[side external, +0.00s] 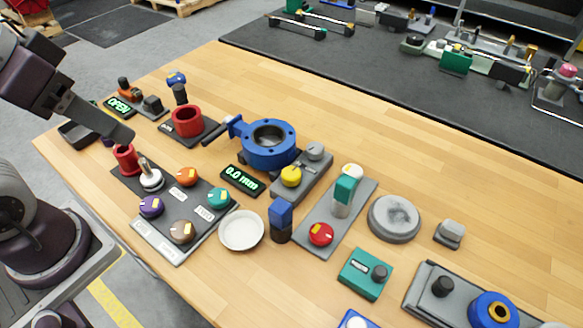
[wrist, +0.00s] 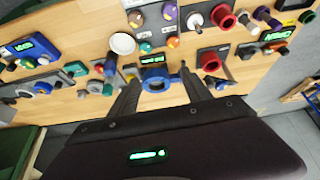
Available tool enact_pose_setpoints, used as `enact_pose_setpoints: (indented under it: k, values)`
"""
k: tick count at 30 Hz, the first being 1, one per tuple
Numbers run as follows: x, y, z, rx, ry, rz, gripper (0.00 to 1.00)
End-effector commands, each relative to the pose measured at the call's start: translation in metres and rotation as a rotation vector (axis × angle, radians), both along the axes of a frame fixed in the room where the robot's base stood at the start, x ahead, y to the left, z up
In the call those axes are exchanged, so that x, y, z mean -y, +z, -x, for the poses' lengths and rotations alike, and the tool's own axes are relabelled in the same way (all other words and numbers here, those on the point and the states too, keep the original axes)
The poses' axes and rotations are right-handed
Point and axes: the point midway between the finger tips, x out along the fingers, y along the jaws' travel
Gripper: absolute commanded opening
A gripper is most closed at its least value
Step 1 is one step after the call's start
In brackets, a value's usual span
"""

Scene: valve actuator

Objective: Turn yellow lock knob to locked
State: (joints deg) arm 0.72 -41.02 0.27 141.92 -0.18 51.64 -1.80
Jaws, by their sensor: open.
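The yellow lock knob (side external: 291,176) sits on a grey base plate (side external: 312,178) beside the blue ring-shaped valve (side external: 268,146) in the side view. A grey knob (side external: 314,151) is on the same plate. I cannot read the lock knob's setting at this size. My gripper (side external: 124,136) is at the left of the table, above the red cylinder area and well apart from the yellow knob. In the wrist view my gripper (wrist: 160,80) has its two fingers spread with nothing held between them. The blue valve (wrist: 155,82) shows beyond the fingertips.
A dark panel (side external: 166,214) with several coloured knobs lies at left. A green display (side external: 242,180) and a white dish (side external: 241,230) are left of the knob. A blue-topped post (side external: 280,221) and a teal-handled plate (side external: 343,190) stand close to the knob. Bare wood lies behind the valve.

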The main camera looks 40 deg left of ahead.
Motion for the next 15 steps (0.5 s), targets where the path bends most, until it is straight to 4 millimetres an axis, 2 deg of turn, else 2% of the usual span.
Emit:
enact_pose_setpoints:
  k: [2, 4, 7, 9, 12, 15]
  values:
    - [0.007, 0.007, -0.021, -0.050, 0.051, 0.055, 0.57]
    - [0.018, 0.011, -0.053, -0.122, 0.141, 0.125, 0.57]
    - [0.042, 0.002, -0.107, -0.236, 0.309, 0.204, 0.57]
    - [0.064, -0.018, -0.144, -0.313, 0.438, 0.233, 0.57]
    - [0.097, -0.058, -0.186, -0.394, 0.615, 0.236, 0.57]
    - [0.123, -0.098, -0.210, -0.434, 0.748, 0.218, 0.57]
